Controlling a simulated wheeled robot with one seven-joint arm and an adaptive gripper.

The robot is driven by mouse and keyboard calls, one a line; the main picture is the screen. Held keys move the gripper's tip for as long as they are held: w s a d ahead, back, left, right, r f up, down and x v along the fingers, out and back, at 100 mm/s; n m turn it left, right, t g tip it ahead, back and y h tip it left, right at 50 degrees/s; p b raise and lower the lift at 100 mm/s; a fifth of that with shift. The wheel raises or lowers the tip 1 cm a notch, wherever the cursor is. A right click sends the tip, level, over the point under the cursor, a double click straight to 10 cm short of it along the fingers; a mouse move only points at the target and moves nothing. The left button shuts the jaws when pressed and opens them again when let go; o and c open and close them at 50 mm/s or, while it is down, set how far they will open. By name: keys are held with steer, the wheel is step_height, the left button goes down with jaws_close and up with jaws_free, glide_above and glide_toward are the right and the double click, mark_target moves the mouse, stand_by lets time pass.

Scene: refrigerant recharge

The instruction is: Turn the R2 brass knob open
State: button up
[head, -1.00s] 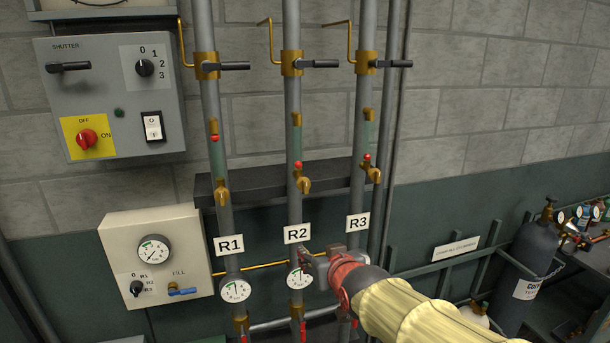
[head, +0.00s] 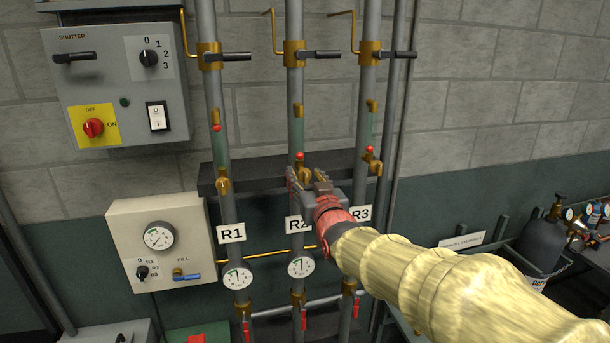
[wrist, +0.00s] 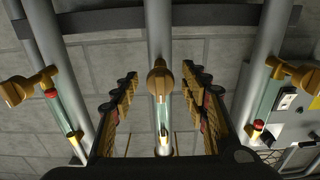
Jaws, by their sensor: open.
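The R2 brass knob (head: 303,172) sits on the middle pipe, just below a red-tipped sight glass (head: 298,128), above the R2 label (head: 295,224). In the wrist view the knob (wrist: 160,82) is centred between my two spread fingers, with a gap on each side. My gripper (head: 306,182) is open and empty, in front of the R2 pipe, and its body hides part of the knob's lower area and the label. From these views I cannot tell how far the fingertips reach past the knob.
The R1 knob (head: 223,184) and R3 knob (head: 374,164) are on the neighbouring pipes, close on either side. A dark horizontal beam (head: 255,172) runs behind the pipes. Black-handled valves (head: 319,55) are higher up. Control boxes (head: 121,97) are at left.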

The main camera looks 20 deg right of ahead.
steer(key=shift+w, duration=0.45)
steer(key=c, duration=1.1)
jaws_close()
